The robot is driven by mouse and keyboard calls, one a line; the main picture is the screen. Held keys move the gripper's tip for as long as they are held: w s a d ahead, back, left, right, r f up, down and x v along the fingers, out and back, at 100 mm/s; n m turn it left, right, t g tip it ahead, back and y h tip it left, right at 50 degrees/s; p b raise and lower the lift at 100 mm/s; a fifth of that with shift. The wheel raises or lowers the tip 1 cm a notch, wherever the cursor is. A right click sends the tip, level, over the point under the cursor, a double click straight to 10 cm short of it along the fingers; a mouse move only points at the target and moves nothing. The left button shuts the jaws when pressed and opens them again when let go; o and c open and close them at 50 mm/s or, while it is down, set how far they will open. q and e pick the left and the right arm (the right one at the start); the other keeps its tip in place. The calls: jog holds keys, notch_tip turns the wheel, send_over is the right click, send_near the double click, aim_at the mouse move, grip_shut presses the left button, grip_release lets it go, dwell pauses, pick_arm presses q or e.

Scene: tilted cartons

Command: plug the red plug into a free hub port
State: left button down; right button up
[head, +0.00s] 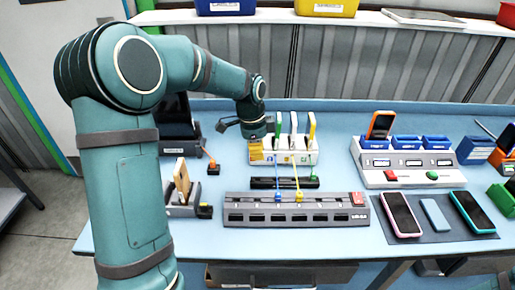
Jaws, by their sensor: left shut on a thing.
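My left gripper (254,130) is at the left end of a white rack at the back of the table. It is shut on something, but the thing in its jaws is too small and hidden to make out. The grey hub (240,198) lies in front, with a row of dark ports and a red switch at its right end. A blue plug (278,197) and a yellow plug (299,196) stand at its back edge. A green plug (314,179) is at a black bar behind the hub. I cannot pick out the red plug for certain. My right gripper is not in view.
The white rack (308,157) holds upright green, white and yellow pieces. A small orange-topped piece (212,164) and a phone stand are to the left. A charging station (400,178) and a dark mat with phones are to the right. Blue table shows between them.

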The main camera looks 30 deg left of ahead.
pick_arm(q)
jog(key=shift+f+b, duration=0.35)
jog(key=shift+f, duration=0.4)
jog(key=shift+s+d, duration=0.1)
jog(key=shift+s+d+r+b, duration=0.1)
jog(key=shift+s+d+b, duration=0.15)
jog(key=shift+s+d, duration=0.55)
jog(key=shift+s+d+f+b, duration=0.1)
jog(key=shift+s+d+b, duration=0.2)
jog(key=shift+s, duration=0.85)
jog(key=shift+s+d+r+b, duration=0.1)
jog(key=shift+s+d+b, duration=0.1)
jog(key=shift+s+d, duration=0.85)
jog(key=shift+s, duration=0.35)
jog(key=shift+s+d, duration=0.25)
jog(key=shift+s, duration=0.35)
jog(key=shift+f+b, duration=1.85)
jog(key=shift+f, duration=0.7)
